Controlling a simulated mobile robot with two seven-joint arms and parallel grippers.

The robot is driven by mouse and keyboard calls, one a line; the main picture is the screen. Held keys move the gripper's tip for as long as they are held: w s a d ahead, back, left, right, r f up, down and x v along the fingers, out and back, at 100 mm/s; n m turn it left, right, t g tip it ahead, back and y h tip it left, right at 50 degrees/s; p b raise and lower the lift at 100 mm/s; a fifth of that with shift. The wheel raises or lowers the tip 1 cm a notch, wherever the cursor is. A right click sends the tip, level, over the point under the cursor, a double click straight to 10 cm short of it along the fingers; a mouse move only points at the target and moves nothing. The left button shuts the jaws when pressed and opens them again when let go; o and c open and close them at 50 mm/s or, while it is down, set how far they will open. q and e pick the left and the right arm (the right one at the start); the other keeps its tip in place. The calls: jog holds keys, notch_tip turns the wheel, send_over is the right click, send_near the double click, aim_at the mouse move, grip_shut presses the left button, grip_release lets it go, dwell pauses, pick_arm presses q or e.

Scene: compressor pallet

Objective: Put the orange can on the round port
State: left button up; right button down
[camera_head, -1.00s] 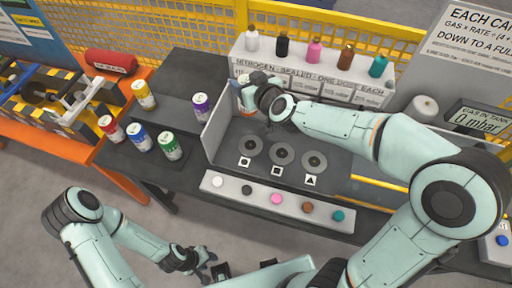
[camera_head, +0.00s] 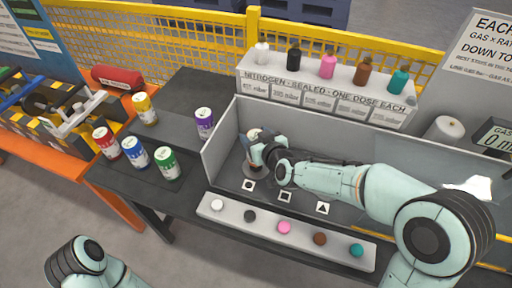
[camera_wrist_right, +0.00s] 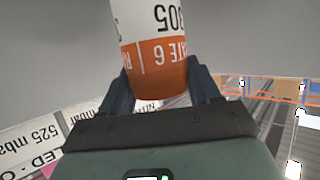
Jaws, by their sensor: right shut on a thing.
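The orange can (camera_wrist_right: 157,62), white with an orange band, stands between the two fingers of my right gripper (camera_wrist_right: 160,88) in the right wrist view. In the head view my right gripper (camera_head: 256,150) is over the left end of the grey tray, and the can is mostly hidden by it. A round port (camera_head: 257,173), a dark disc above the square mark, shows just below the gripper. I cannot tell whether the can touches it. The other ports are largely hidden behind my right arm. My left gripper is out of view.
Purple (camera_head: 204,123), yellow (camera_head: 145,109), red (camera_head: 107,142), blue (camera_head: 136,152) and green (camera_head: 166,162) cans stand to the left. A bottle shelf (camera_head: 330,82) stands behind the tray. A button strip (camera_head: 265,222) runs along the front. The tray's left wall (camera_head: 220,137) is close to the gripper.

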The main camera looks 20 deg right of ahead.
jog(key=shift+f+b, duration=0.35)
jog(key=shift+f, duration=1.35)
jog(key=shift+f, duration=0.15)
jog(key=shift+c, duration=1.2)
grip_release()
jog(key=shift+f, duration=0.1)
jog(key=shift+s+r, duration=0.2)
jog(key=shift+r, duration=0.15)
jog(key=v, duration=1.1)
jog(key=shift+s+p, duration=0.25)
jog(key=shift+p, duration=0.15)
jog(key=shift+d, duration=0.1)
